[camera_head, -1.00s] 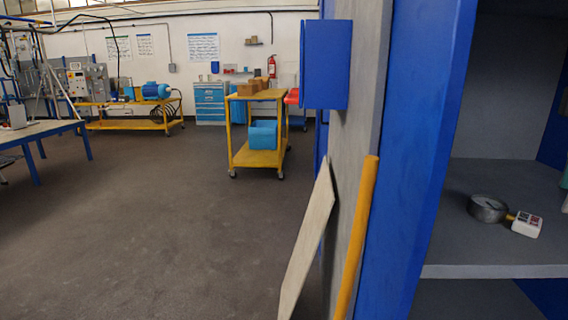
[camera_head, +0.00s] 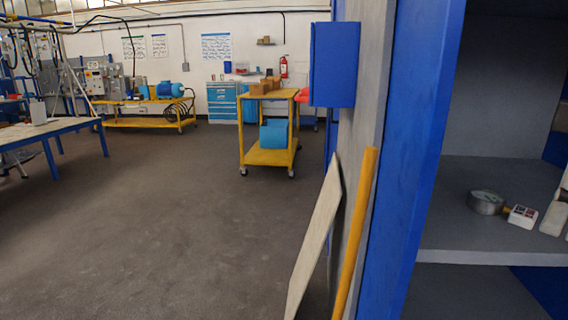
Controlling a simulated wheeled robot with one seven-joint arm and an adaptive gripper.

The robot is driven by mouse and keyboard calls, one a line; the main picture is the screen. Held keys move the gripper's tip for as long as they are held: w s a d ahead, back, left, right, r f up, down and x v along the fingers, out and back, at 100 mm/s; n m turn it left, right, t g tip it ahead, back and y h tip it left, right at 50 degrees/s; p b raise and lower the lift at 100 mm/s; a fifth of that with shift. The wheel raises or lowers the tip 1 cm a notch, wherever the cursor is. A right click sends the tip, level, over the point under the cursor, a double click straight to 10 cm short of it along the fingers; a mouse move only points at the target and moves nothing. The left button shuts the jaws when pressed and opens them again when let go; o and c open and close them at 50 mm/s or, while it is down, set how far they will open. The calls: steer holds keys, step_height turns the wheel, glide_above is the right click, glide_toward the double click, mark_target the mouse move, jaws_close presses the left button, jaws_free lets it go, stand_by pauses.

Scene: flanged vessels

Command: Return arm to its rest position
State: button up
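My arm and gripper do not show in the head view. A blue-framed cabinet (camera_head: 412,150) with grey shelves fills the right side. A white object (camera_head: 554,218) stands at the right edge, partly cut off.
A yellow pole (camera_head: 356,230) and a pale board (camera_head: 315,240) lean by the cabinet. A yellow cart (camera_head: 267,157) with a blue bin (camera_head: 274,133) stands beyond. A blue-legged table (camera_head: 62,127) is at the left. The grey floor (camera_head: 180,220) between is open.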

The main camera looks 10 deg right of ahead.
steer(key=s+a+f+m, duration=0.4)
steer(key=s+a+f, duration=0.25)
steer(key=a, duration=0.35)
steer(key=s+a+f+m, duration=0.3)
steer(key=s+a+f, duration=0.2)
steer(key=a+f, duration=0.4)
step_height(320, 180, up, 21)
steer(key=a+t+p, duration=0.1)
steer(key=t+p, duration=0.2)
steer(key=p, duration=1.5)
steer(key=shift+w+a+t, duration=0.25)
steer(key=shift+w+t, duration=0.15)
